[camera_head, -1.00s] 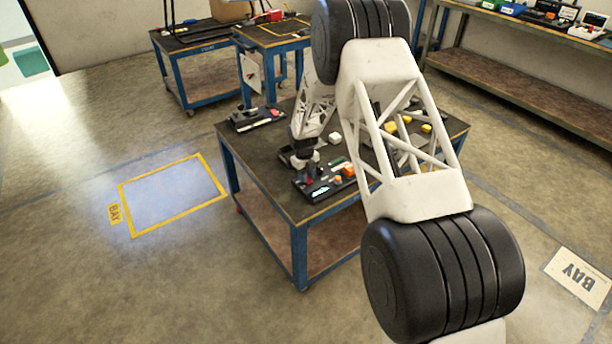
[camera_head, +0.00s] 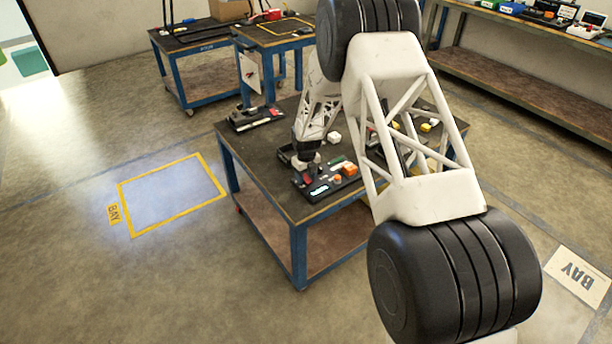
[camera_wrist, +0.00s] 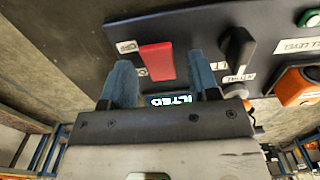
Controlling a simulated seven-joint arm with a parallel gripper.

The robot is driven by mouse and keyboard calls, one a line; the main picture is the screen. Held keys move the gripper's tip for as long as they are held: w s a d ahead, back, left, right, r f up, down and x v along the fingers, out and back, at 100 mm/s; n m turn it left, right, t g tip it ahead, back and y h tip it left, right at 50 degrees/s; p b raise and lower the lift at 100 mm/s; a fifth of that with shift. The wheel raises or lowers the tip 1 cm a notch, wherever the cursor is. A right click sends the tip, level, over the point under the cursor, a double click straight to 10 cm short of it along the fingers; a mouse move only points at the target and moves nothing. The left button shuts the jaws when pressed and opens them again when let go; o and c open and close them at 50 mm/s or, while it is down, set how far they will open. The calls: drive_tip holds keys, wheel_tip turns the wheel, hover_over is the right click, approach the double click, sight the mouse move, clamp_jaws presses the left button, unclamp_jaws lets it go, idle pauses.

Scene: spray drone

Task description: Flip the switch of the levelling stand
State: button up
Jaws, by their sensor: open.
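The levelling stand (camera_head: 318,197) is a dark panel at the table's front edge in the head view. In the wrist view its panel (camera_wrist: 85,45) fills the upper part. A red rectangular switch (camera_wrist: 156,61) on it lies between my fingers, in front of their tips. A lit display (camera_wrist: 170,99), partly hidden by my gripper, shows letters ending in "LTED". My gripper (camera_wrist: 160,62) is open, with one blue finger on each side of the switch. Whether the fingers touch the panel I cannot tell. In the head view my gripper (camera_head: 308,168) is small over the stand.
A black knob (camera_wrist: 238,48) stands close to the right finger.

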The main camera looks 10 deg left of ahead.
sight(307, 178)
drive_tip(key=shift+r, duration=3.9)
drive_tip(key=shift+d+r, duration=0.1)
drive_tip(key=shift+r, duration=0.05)
drive_tip(key=s+d+r+n, duration=0.4)
drive_tip(key=s+d+r, duration=0.3)
drive_tip(key=r, duration=0.3)
drive_tip(key=s+d+r+n+t, duration=0.1)
drive_tip(key=s+d+r+n, duration=0.5)
drive_tip(key=r, duration=0.4)
drive_tip(key=s+d+r+n, duration=0.3)
drive_tip(key=s+d+r, duration=0.4)
drive_tip(key=d+r, duration=0.25)
drive_tip(key=s+d+r+n, duration=0.2)
drive_tip(key=s+d+n, duration=0.2)
drive_tip(key=s, duration=0.7)
drive_tip(key=s+d+r+n+t, duration=0.1)
drive_tip(key=s+d+n, duration=0.3)
drive_tip(key=s, duration=0.8)
drive_tip(key=s+d+r+n, duration=0.3)
drive_tip(key=s+d+n, duration=0.1)
drive_tip(key=s, duration=0.7)
drive_tip(key=shift+s+r+n+t, duration=0.3)
drive_tip(key=shift+r+n, duration=0.1)
drive_tip(key=shift+n, duration=0.5)
